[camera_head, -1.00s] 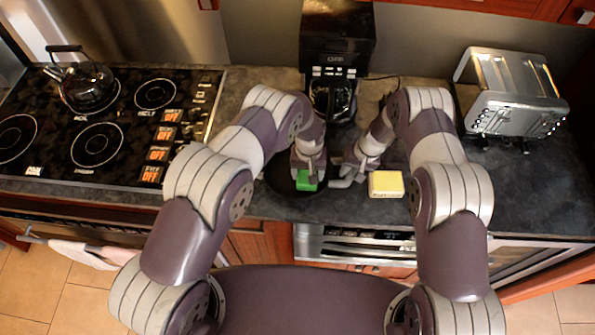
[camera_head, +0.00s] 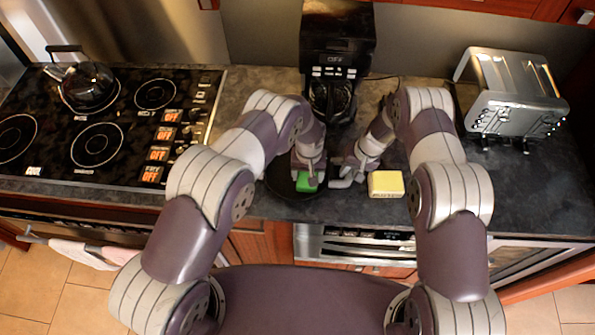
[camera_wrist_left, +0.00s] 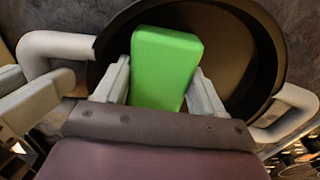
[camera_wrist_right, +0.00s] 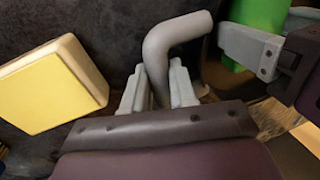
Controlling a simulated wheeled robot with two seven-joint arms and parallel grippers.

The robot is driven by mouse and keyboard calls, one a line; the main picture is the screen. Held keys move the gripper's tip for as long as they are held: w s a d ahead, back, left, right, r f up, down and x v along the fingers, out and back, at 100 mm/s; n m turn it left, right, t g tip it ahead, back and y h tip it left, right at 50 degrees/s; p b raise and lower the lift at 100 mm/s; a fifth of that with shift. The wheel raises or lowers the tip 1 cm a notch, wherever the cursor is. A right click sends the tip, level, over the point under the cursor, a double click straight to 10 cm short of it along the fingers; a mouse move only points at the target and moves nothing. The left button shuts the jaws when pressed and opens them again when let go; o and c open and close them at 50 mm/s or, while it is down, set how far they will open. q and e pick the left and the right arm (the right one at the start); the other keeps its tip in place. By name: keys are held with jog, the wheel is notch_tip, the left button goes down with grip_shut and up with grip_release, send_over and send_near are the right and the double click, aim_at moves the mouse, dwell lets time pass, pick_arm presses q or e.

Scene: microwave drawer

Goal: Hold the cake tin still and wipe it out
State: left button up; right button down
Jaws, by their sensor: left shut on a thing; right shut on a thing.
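The cake tin (camera_head: 279,186) is a dark round tin with grey handles, on the counter in front of the coffee maker. In the left wrist view its inside (camera_wrist_left: 240,50) is dark and empty apart from the green sponge (camera_wrist_left: 163,65). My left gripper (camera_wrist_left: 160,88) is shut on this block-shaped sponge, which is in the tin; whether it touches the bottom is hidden. My right gripper (camera_wrist_right: 160,88) is shut on the tin's grey bent right handle (camera_wrist_right: 168,42). In the head view my arms cover part of the tin.
A yellow block (camera_head: 386,184) lies on the counter right of the tin, close to my right gripper. A coffee maker (camera_head: 336,45) stands behind, a toaster (camera_head: 512,95) at the back right. A stove with a kettle (camera_head: 88,85) is at the left.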

pick_arm(q)
jog(key=shift+a, duration=1.2)
jog(key=shift+d+f, duration=0.15)
jog(key=shift+d, duration=1)
pick_arm(e)
jog(key=shift+s, duration=0.1)
pick_arm(q)
jog(key=shift+a, duration=1.15)
jog(key=shift+s+d, duration=0.1)
jog(key=shift+d, duration=1.05)
jog(key=shift+a, duration=1.25)
pick_arm(e)
jog(key=shift+s+f, duration=0.1)
